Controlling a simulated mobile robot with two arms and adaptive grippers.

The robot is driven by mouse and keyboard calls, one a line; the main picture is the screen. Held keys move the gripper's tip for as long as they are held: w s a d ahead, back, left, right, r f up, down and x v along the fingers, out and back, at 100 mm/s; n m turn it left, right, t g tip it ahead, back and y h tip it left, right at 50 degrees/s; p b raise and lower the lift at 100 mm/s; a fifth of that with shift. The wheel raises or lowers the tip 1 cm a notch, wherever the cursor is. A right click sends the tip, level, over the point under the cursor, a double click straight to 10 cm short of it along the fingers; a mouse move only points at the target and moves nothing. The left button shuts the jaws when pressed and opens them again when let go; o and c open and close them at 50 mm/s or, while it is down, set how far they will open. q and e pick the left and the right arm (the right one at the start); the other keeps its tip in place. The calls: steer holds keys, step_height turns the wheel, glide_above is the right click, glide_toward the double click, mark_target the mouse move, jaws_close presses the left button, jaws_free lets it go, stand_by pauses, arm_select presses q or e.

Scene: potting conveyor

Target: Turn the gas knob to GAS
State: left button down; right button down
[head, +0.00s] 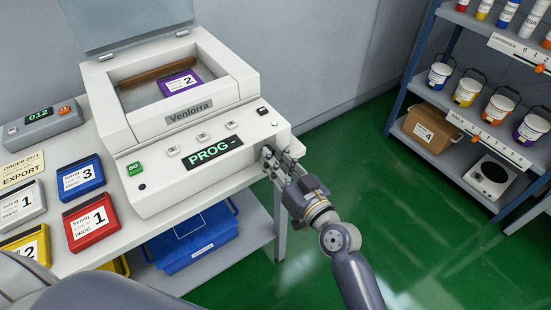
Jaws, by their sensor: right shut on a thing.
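The white Venlorra machine (187,118) stands on the table with its lid up. Its front panel has a display (212,153) reading "PROG -", a green GO button (134,168) and several small white buttons. My right gripper (271,158) is at the right end of this panel, its fingers shut on what appears to be the gas knob. The fingers hide the knob, so its pointer and any GAS mark cannot be read. My left gripper is not in view.
A purple cartridge (180,83) marked 2 lies in the machine's open bay. Red (91,221), blue (81,178) and other cartridges lie on the table at left. A blue crate (193,240) is below. A shelf with pails (467,89) stands at right; green floor between is clear.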

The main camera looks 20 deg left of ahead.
steer(key=m+p, duration=0.2)
steer(key=m, duration=0.6)
steer(key=m+g+p, duration=0.1)
steer(key=m+p, duration=0.2)
steer(key=m, duration=0.6)
steer(key=shift+w+d+r, duration=0.1)
steer(key=shift+w+d, duration=0.05)
stand_by(0.3)
steer(key=shift+m, duration=0.3)
steer(key=c, duration=1.4)
jaws_free()
